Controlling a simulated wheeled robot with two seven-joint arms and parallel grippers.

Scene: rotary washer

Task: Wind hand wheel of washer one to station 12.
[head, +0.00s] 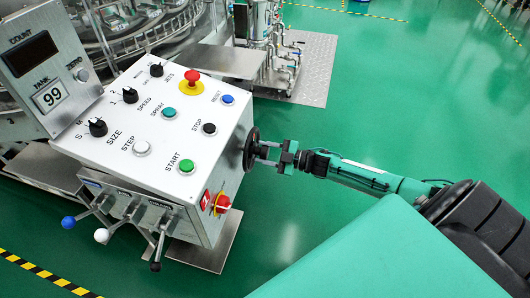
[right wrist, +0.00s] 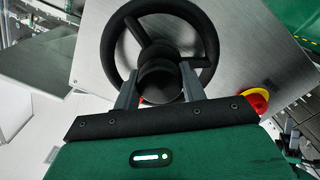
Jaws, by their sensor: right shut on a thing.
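The black hand wheel (head: 251,148) sits on the right side of the white control box and is seen nearly edge-on in the head view. In the right wrist view its round rim (right wrist: 213,38) and a spoke show against a grey metal plate. My right gripper (head: 264,152) reaches it from the right. The count display (head: 30,53) looks dark, with no readable number. The tank display (head: 50,96) reads 99. My left gripper is not in view.
A red emergency stop (head: 222,203) with a yellow collar sits below the wheel, close to my right gripper. Levers with blue, white and black knobs (head: 101,235) stick out from the box front. The panel top holds dials and buttons (head: 187,166). Green floor at right is clear.

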